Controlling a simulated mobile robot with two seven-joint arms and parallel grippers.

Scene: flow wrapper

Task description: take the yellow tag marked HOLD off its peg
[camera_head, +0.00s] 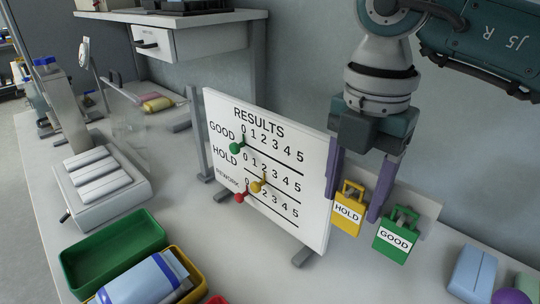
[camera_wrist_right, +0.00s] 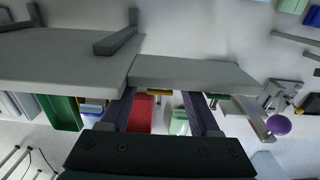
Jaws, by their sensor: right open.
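The yellow HOLD tag (camera_head: 347,214) hangs by its looped handle against a pale upright panel (camera_head: 428,206), right of the RESULTS board. Its peg is hard to make out. My right gripper (camera_head: 351,208) points down over the tag, open, with one purple finger on each side of it. The right finger comes down between the yellow tag and the green GOOD tag (camera_head: 394,240). In the right wrist view the tag (camera_wrist_right: 160,92) is a thin yellow strip between the open fingers (camera_wrist_right: 160,98); contact cannot be told. My left gripper is not in view.
The RESULTS board (camera_head: 270,205) with coloured pegs stands close left of the gripper. A green bin (camera_head: 112,250) and a yellow bin (camera_head: 195,280) sit at the front left. Blue and purple items (camera_head: 472,272) lie at the right. A shelf (camera_head: 200,15) is at the back.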

